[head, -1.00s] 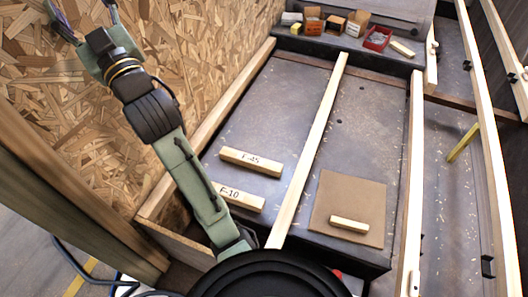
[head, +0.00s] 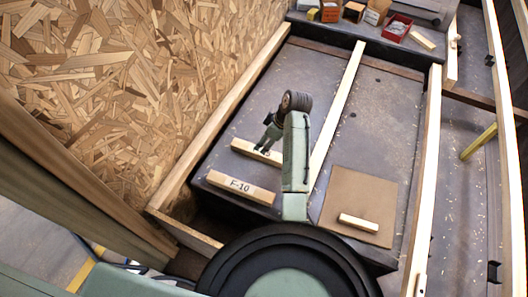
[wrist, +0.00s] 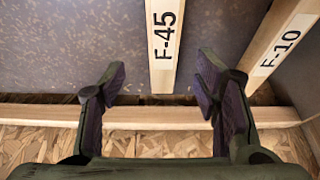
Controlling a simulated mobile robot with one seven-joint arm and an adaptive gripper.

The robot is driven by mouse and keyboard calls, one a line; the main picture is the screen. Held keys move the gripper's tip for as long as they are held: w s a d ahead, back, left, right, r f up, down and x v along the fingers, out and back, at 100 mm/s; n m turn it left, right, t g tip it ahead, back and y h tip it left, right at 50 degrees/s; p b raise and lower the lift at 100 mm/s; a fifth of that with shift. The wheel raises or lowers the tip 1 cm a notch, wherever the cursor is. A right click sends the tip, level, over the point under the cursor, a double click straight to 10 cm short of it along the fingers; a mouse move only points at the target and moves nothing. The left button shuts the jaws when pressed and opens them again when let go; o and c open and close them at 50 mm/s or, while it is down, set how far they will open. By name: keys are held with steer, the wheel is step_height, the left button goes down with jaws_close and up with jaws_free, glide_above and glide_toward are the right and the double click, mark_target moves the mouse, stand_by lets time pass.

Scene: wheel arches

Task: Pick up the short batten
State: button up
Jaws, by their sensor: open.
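Three short pale battens are in the head view. The one marked F-45 (head: 240,147) lies on the grey panel, partly hidden by my gripper (head: 264,146). The one marked F-10 (head: 240,187) lies nearer, and a smaller unmarked one (head: 359,223) lies on a brown square board (head: 372,190). In the wrist view my open, empty gripper (wrist: 162,78) has one finger on each side of the F-45 batten's end (wrist: 163,45). I cannot tell how far above it the fingers are. The F-10 batten (wrist: 282,42) is outside the right finger.
Long wooden rails (head: 335,115) divide the grey panel (head: 385,115). A chipboard wall (head: 150,70) rises at the left. Small boxes (head: 353,12) and a red tray (head: 397,28) stand at the back. A yellow bar (head: 479,142) lies at the right.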

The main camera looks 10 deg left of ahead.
steer(key=x, duration=0.4)
steer(key=p+x, duration=0.1)
steer(key=x, duration=0.3)
steer(key=shift+s+a+f, duration=0.15)
steer(key=shift+a+f, duration=0.1)
steer(key=shift+c, duration=0.4)
jaws_close()
